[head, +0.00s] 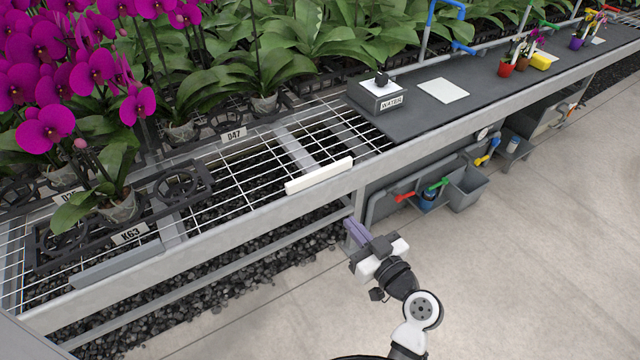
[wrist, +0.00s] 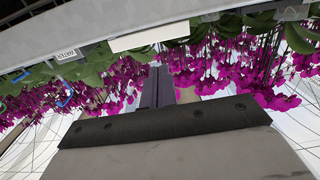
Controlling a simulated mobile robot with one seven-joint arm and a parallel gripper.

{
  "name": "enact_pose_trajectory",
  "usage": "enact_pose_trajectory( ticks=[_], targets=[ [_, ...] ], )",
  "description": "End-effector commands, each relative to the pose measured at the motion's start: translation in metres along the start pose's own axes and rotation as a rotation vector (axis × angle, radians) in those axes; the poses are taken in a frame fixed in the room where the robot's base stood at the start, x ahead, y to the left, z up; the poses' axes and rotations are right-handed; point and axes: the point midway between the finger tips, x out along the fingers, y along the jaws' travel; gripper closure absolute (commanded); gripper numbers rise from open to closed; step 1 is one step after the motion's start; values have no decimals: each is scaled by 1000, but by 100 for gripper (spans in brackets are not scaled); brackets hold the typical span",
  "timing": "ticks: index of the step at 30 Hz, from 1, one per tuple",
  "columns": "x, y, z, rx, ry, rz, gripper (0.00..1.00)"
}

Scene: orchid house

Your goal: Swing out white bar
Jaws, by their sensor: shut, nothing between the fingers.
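The white bar (head: 320,175) lies along the front rail of the grey bench, over the wire mesh. It runs nearly in line with the rail. In the wrist view the white bar (wrist: 150,38) shows near the top, in front of the orchids. My gripper (head: 352,229) is shut and empty, its fingers in front of the bench, below and a little right of the bar. In the wrist view the gripper's fingers (wrist: 158,82) point toward the bench, below the bar in the picture. They do not appear to touch the bar.
Potted purple orchids (head: 85,80) stand on black trays at the left. A WATER box (head: 379,95) and a white sheet (head: 443,90) sit on the dark bench top. Pipes with a red valve (head: 404,197) and a grey bin (head: 468,188) hang below. The floor (head: 530,270) at right is clear.

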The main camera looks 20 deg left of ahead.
Motion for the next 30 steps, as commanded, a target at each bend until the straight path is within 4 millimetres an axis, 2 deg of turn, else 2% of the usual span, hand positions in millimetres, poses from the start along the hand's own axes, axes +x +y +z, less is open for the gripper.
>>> enact_pose_trajectory(
  ticks=[8,13,17,24,30],
  targets=[
    [1,0,0,0,1,0,100],
    [14,0,-3,1,3,-1,100],
    [37,0,-5,1,2,-4,100],
    [90,0,-6,1,2,-4,100],
    [124,0,-4,1,0,-2,100]
  ],
)
